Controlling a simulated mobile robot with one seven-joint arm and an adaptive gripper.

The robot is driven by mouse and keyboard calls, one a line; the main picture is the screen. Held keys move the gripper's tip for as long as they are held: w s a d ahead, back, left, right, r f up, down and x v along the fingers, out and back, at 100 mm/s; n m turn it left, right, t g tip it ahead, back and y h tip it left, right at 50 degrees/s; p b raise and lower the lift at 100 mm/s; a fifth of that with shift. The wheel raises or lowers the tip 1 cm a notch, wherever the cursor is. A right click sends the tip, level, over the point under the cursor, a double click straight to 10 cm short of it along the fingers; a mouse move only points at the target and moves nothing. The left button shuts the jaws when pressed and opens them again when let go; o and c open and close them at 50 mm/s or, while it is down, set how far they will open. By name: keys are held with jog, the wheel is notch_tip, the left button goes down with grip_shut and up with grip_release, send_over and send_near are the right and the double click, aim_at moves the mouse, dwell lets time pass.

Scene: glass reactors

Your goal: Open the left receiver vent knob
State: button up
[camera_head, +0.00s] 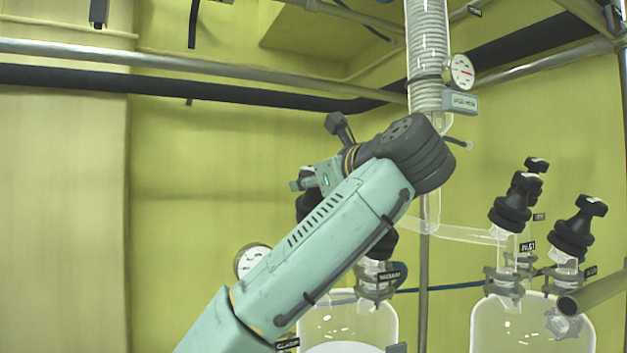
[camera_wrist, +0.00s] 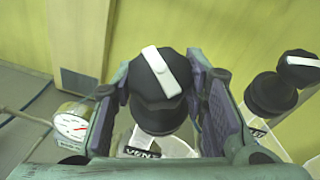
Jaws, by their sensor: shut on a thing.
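The vent knob (camera_wrist: 157,112) is a black faceted cap with a white bar (camera_wrist: 161,72) across its top, in the middle of the wrist view. The bar runs from upper left to lower right. A tag reading VENT (camera_wrist: 141,152) shows below it. My gripper (camera_wrist: 163,92) has one finger on each side of the knob and is shut on it. In the head view my arm hides most of the gripper and knob. The left receiver (camera_head: 348,322) is a clear glass vessel below my arm.
Two more black knobs (camera_wrist: 272,94) stand to the right in the wrist view. A round gauge (camera_wrist: 71,124) is at left. In the head view, the right vessel (camera_head: 532,325) carries several black caps, and a coiled glass column (camera_head: 428,50) rises beside my arm.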

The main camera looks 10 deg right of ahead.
jog(key=shift+n+g+y, duration=0.4)
jog(key=shift+n+y, duration=0.3)
jog(key=shift+n, duration=0.3)
jog(key=n+b, duration=0.1)
jog(key=b, duration=0.1)
jog(key=n+g+y+b, duration=0.1)
jog(key=b, duration=0.1)
jog(key=shift+d+f+g+y, duration=0.15)
jog(key=shift+f+g+y, duration=0.15)
jog(key=shift+r+n+g+y, duration=0.4)
jog(key=shift+n+g+y, duration=0.1)
jog(key=shift+n, duration=0.3)
jog(key=shift+r+n+g+y, duration=0.1)
jog(key=shift+n+g+y, duration=0.3)
jog(key=shift+n+g, duration=0.25)
jog(key=shift+r+n+g+y+p, duration=0.1)
jog(key=shift+n+g+y+p, duration=0.3)
jog(key=shift+n+g+p, duration=0.55)
jog(key=shift+n+p, duration=0.4)
jog(key=shift+f, duration=0.2)
